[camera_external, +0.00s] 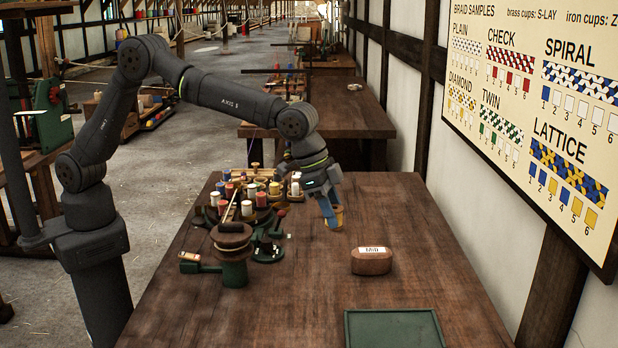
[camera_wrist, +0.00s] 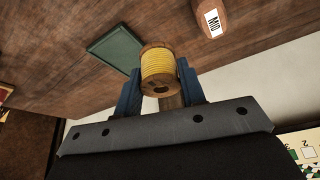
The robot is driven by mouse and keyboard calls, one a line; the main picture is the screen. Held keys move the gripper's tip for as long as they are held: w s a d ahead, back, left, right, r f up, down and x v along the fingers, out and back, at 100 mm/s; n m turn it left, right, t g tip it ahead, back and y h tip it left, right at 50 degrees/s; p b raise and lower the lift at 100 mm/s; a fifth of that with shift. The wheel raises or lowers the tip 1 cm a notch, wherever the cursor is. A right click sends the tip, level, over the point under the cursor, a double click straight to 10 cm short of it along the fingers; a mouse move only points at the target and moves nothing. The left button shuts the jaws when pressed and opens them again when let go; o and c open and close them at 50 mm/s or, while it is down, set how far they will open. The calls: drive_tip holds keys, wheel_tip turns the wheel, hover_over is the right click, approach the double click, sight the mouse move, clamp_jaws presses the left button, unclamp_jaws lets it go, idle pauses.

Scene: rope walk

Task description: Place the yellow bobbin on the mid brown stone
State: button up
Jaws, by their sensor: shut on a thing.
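My gripper (camera_external: 333,213) is shut on the yellow bobbin (camera_wrist: 158,68), with a blue finger on each side of it in the wrist view. In the external view the bobbin is mostly hidden by the fingers, and it is held above the table to the left of the stone. The mid brown stone (camera_external: 371,261) is a rounded block with a white label on top, standing on the table with nothing on it. It also shows in the wrist view (camera_wrist: 204,8), cut off by the top edge, with its label reading MID.
A braiding stand with several coloured bobbins (camera_external: 262,200) stands left of my gripper. A green tray (camera_external: 394,314) lies at the front right of the table (camera_external: 300,310). The table around the stone is clear. A sample board (camera_external: 540,110) hangs on the right wall.

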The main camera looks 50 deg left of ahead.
drive_tip(key=w+f, duration=0.2)
drive_tip(key=w, duration=0.1)
drive_tip(key=w+f, duration=0.2)
drive_tip(key=w, duration=0.2)
drive_tip(key=w+f, duration=0.3)
drive_tip(key=shift+w+a, duration=0.35)
drive_tip(key=shift+w, duration=0.05)
drive_tip(key=shift+f, duration=1.9)
drive_tip(key=shift+f, duration=0.1)
drive_tip(key=o, duration=1)
drive_tip(key=v, duration=1.2)
